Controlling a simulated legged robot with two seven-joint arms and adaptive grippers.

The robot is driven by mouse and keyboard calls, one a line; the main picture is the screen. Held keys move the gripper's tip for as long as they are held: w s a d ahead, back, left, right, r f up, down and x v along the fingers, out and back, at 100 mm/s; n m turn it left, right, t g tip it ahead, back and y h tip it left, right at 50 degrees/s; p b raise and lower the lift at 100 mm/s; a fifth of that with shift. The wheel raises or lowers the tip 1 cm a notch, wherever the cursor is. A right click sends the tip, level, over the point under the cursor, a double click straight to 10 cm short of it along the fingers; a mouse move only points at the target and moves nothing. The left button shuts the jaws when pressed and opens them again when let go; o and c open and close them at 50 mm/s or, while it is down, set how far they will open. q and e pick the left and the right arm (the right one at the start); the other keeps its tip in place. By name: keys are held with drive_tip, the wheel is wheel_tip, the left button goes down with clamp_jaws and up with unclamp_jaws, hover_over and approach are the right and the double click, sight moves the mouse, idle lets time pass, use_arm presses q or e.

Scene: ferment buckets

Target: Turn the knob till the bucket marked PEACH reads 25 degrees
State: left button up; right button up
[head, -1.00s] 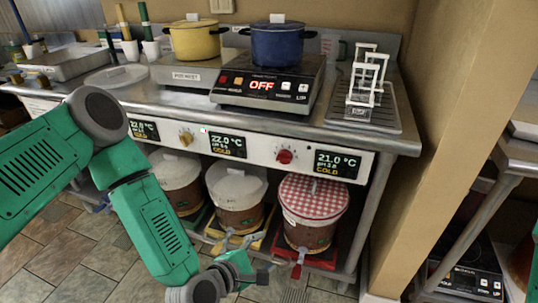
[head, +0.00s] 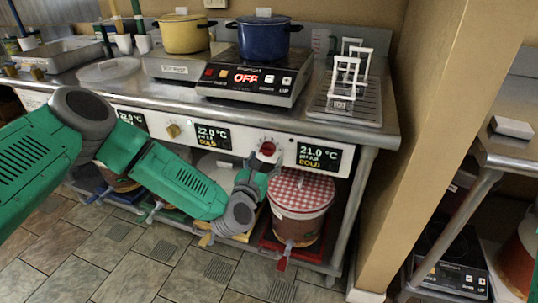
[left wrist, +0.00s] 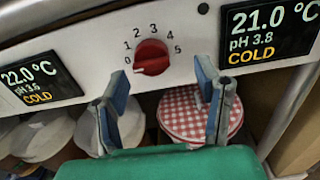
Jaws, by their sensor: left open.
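The red knob (head: 267,149) sits on the white panel under the counter. In the left wrist view the knob (left wrist: 151,57) has a 0 to 5 scale, and its white mark points down-left near 0. The display beside it (left wrist: 268,30) reads 21.0 °C, pH 3.8, COLD. Below stands a bucket with a red checkered cover (head: 301,193); I cannot read the name PEACH on it. My left gripper (head: 260,168) is open just in front of and below the knob; its fingers (left wrist: 162,78) are apart, with the knob beyond and between them, not gripped. My right gripper is not in view.
A second display (head: 213,137) reads 22.0 °C, COLD, with a yellow knob (head: 173,130) to its left. On the counter stand a cooktop (head: 255,78) reading OFF, a blue pot (head: 264,38) and a rack (head: 346,75). A wall post (head: 415,150) rises at the right.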

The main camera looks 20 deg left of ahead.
sight(267, 154)
use_arm(q)
drive_tip(key=w, duration=0.3)
drive_tip(key=shift+w+a, duration=0.2)
drive_tip(key=shift+a, duration=0.15)
drive_tip(key=shift+w+a+f, duration=0.1)
drive_tip(key=shift+w+a, duration=0.15)
drive_tip(key=shift+a, duration=0.15)
drive_tip(key=shift+d, duration=0.35)
drive_tip(key=c, duration=0.3)
drive_tip(key=shift+d, duration=0.2)
drive_tip(key=c, duration=0.8)
drive_tip(key=shift+c, duration=0.2)
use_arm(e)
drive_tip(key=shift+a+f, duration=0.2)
